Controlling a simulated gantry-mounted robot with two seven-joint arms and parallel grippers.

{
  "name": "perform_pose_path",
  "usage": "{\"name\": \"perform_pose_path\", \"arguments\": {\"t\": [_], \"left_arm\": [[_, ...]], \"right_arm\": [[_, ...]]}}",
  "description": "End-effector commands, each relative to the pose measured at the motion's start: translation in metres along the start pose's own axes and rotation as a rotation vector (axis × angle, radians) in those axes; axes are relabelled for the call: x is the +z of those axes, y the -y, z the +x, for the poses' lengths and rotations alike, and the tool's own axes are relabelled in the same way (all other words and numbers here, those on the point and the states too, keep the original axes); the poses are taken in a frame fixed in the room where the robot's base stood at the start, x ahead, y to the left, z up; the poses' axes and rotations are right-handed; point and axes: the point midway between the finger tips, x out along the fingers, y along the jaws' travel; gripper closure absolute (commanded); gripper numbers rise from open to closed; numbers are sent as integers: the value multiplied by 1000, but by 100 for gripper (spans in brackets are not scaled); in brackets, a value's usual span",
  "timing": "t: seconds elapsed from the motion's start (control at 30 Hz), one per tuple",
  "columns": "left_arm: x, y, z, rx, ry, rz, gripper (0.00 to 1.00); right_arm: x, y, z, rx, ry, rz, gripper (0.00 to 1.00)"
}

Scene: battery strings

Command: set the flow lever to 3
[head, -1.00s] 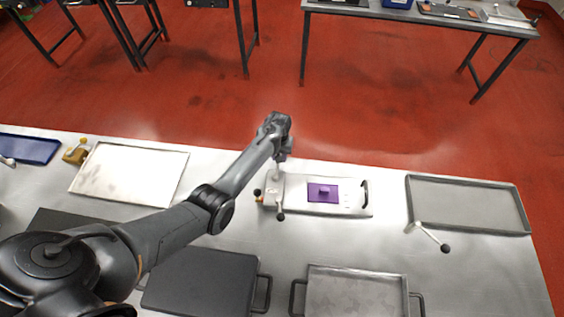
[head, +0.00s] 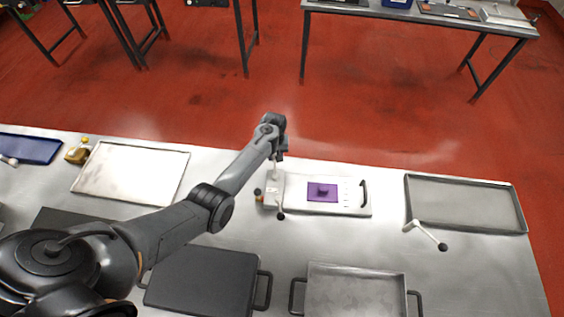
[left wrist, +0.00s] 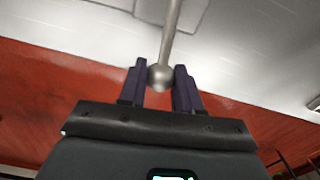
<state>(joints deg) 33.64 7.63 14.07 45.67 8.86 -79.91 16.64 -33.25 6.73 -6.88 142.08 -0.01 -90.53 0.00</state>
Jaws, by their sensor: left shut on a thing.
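The white flow device (head: 295,201) lies on the table in the head view, with a purple block (head: 322,191) on it and small marks to the block's right, too small to read. A thin grey lever (head: 274,169) rises from its left end to my left gripper (head: 279,156). In the left wrist view the lever is a metal rod (left wrist: 172,30) ending in a round ball knob (left wrist: 160,77). My left gripper (left wrist: 160,84) is shut on that knob, one dark finger on each side. The lever's setting cannot be read. My right gripper is not in view.
A short handle with a black knob (head: 281,216) sticks out at the device's front. A black loop handle (head: 363,194) is at its right end. Grey trays (head: 470,229) and (head: 355,268), a dark plate (head: 205,276) and a pale sheet (head: 130,171) lie around it.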

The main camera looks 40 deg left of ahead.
Motion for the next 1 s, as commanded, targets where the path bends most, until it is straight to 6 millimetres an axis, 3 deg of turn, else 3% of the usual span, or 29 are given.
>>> {"name": "perform_pose_path", "arguments": {"t": [0.43, 1.0], "left_arm": [[1, 14, -1, 0, 0, -169, 99], [2, 17, 0, -1, 1, -203, 99]], "right_arm": [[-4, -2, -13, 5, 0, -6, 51], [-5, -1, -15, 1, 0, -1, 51]]}}
